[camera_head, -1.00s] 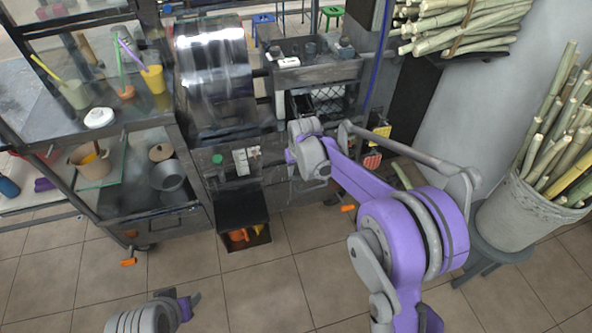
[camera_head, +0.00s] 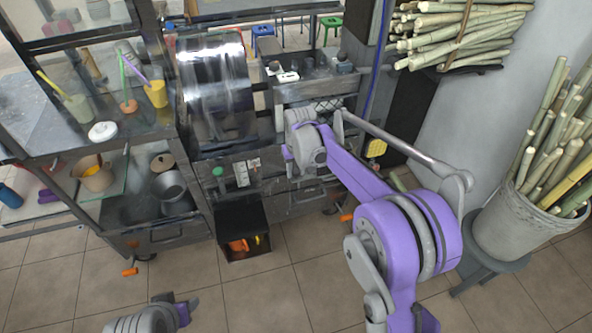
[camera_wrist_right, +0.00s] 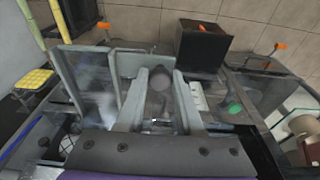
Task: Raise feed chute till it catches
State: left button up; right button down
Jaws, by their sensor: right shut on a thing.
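The feed chute (camera_wrist_right: 92,68) appears to be the grey metal trough with upright side walls in the right wrist view. In the head view my right arm covers most of that area in front of the press. My right gripper (camera_wrist_right: 160,88) is shut on a grey rounded part between its fingers, which looks like part of the chute. In the head view this gripper (camera_head: 290,153) is at the press front, its fingertips mostly hidden by the wrist. I cannot tell whether the chute is latched. My left gripper (camera_head: 182,308) is low at the bottom left, away from the press.
The shiny press drum (camera_head: 215,85) stands left of my right gripper. A control panel with a green button (camera_head: 218,171) and an open black box (camera_head: 242,228) are below. A cane bucket (camera_head: 535,215) on a stool stands at right.

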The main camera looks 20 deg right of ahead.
jog(key=c, duration=0.6)
grip_release()
jog(key=shift+w, duration=0.1)
jog(key=shift+o, duration=0.2)
notch_tip(320, 180, up, 11)
jog(key=s, duration=0.2)
jog(key=shift+f, duration=0.2)
jog(key=s+d+r+t, duration=0.1)
jog(key=s+t, duration=0.1)
jog(key=s, duration=1.3)
jog(key=s+f, duration=0.3)
jog(key=s, duration=0.4)
jog(key=s+f+t, duration=0.1)
jog(key=s+f, duration=0.3)
jog(key=s, duration=0.4)
jog(key=shift+s+d+f+p, duration=0.25)
jog(key=shift+d+f+p, duration=0.05)
jog(key=shift+d+p, duration=0.15)
